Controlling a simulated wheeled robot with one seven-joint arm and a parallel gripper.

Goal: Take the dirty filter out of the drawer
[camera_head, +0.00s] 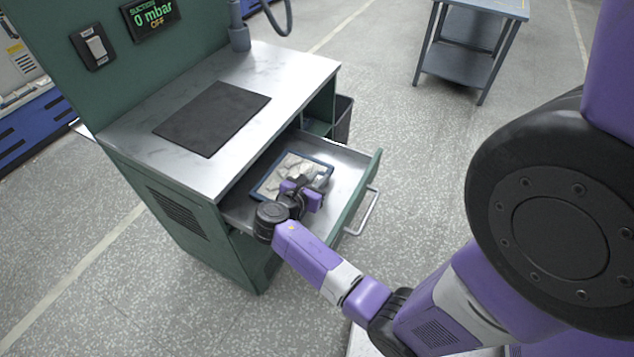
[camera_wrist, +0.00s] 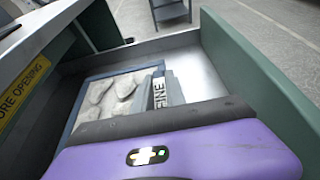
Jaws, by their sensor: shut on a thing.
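The dirty filter (camera_head: 272,184) is a flat panel with a dark blue frame and lumpy, grey-beige soiled media. It lies in the open metal drawer (camera_head: 347,172) of the green cabinet. My gripper (camera_head: 316,181) is down in the drawer at the filter's near right side, shut on the filter. My gripper hides that part of the filter. In the wrist view, the filter's soiled media (camera_wrist: 105,95) shows to the left of my fingers (camera_wrist: 165,92); the exact contact is hidden.
The steel worktop (camera_head: 285,68) with a black mat (camera_head: 212,118) overhangs the drawer's back. The green drawer front with its handle (camera_head: 363,212) stands at the right. A dark bin (camera_head: 343,118) is beside the cabinet. A grey cart (camera_head: 465,50) stands farther off; floor between is clear.

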